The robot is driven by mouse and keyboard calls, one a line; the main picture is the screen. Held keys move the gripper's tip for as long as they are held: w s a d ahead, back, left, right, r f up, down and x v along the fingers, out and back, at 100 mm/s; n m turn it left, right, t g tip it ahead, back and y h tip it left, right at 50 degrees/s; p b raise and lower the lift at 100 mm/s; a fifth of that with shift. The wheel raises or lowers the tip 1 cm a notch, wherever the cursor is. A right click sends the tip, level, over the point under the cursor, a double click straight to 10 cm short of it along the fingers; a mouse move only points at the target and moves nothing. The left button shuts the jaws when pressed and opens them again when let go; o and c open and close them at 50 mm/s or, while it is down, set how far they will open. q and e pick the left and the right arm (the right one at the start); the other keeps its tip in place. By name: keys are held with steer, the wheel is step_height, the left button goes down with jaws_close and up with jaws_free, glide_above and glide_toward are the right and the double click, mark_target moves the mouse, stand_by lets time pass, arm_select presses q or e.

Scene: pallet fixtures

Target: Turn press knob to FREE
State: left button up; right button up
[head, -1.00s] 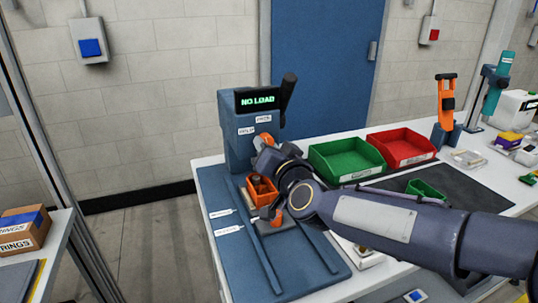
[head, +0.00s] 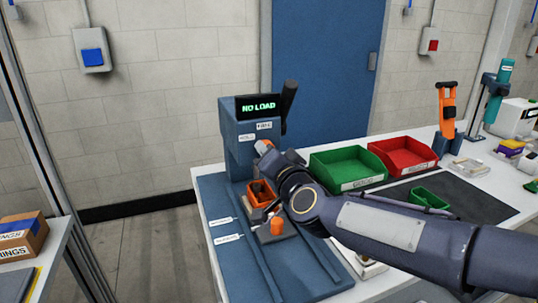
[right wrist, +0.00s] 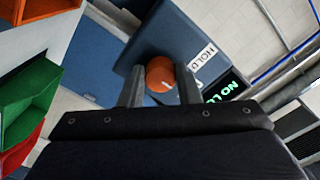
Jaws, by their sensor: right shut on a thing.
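The blue-grey press (head: 240,140) stands at the far left end of the white table, its display (head: 260,107) reading NO LOAD. Its orange knob (head: 263,145) is on the front below two small white labels and is mostly covered by my right gripper. In the right wrist view the round knob (right wrist: 161,74) sits between the two fingers of my right gripper (right wrist: 159,86), which is shut on it. One label (right wrist: 202,64) reads HOLD; another beside it is partly hidden by a finger. I cannot tell which way the knob points. My left gripper is out of view.
An orange bin (head: 261,193) and an orange-topped fixture (head: 277,228) lie on the blue press base (head: 222,262), under my right arm. A green tray (head: 345,170) and a red tray (head: 404,155) stand to the right. A black lever (head: 289,100) rises beside the display.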

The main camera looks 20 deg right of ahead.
steer(key=o, duration=1)
steer(key=shift+s, duration=0.1)
steer(key=s, duration=0.5)
steer(key=s+p, duration=0.1)
steer(key=s, duration=0.1)
steer(key=shift+s+a, duration=0.25)
steer(key=shift+s, duration=0.05)
steer(key=s+a+f+n+g+y+p, duration=0.1)
steer(key=s+f+n+g+p, duration=0.1)
steer(key=s, duration=0.5)
steer(key=s+a+f+n+g+y+p, duration=0.1)
steer(key=s+f+n+g+y+p, duration=0.1)
steer(key=s+f+n+g+p, duration=0.1)
steer(key=s+a+f+n+g+y+p, duration=0.1)
steer(key=s+f+n+g+p, duration=0.2)
steer(key=s, duration=0.8)
steer(key=shift+a+f+g+y+p, duration=0.2)
steer(key=shift+f+g+p, duration=0.45)
steer(key=shift+g, duration=0.45)
steer(key=shift+a+f+g+y+p, duration=0.2)
steer(key=shift+f+g+p, duration=0.4)
steer(key=shift+g, duration=0.5)
